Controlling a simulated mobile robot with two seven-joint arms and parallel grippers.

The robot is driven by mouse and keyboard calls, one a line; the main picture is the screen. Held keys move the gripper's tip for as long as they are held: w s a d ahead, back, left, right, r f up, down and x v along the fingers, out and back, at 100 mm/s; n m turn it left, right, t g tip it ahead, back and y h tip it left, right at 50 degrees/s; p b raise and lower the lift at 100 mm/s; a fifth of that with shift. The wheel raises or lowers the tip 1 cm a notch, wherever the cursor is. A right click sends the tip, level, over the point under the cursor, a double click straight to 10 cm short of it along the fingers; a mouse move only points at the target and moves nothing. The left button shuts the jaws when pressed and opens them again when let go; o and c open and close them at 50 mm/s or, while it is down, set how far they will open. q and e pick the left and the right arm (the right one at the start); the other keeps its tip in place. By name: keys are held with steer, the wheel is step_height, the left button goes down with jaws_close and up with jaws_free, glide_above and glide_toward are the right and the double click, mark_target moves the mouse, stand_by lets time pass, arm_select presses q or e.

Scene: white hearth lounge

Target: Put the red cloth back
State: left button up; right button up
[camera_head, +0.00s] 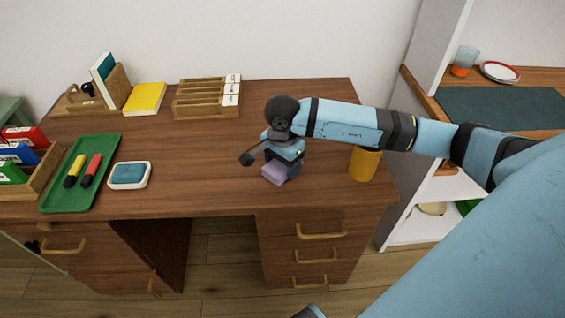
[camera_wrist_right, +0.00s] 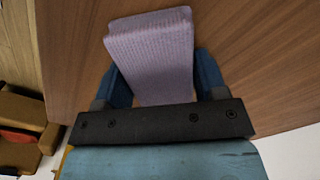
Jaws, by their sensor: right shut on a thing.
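My right gripper (camera_head: 272,163) is shut on a lavender folded cloth (camera_head: 274,174) just over the desk top, near its front edge. In the right wrist view the lavender cloth (camera_wrist_right: 152,45) has a ribbed surface and sits between the two blue fingers of the right gripper (camera_wrist_right: 158,80). I cannot tell whether it touches the desk. No cloth that is clearly red shows. A small red patch (camera_wrist_right: 17,136) at the lower left of the wrist view is too unclear to name. My left gripper is not in view.
The wooden desk (camera_head: 220,185) is clear around the gripper. A yellow cup (camera_head: 364,163) stands under my right forearm. At left are a green tray (camera_head: 105,150) with markers and a blue-topped white box (camera_head: 129,175). A wooden sorter (camera_head: 205,115) stands behind.

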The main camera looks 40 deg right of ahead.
steer(key=o, duration=0.9)
steer(key=shift+f, duration=0.1)
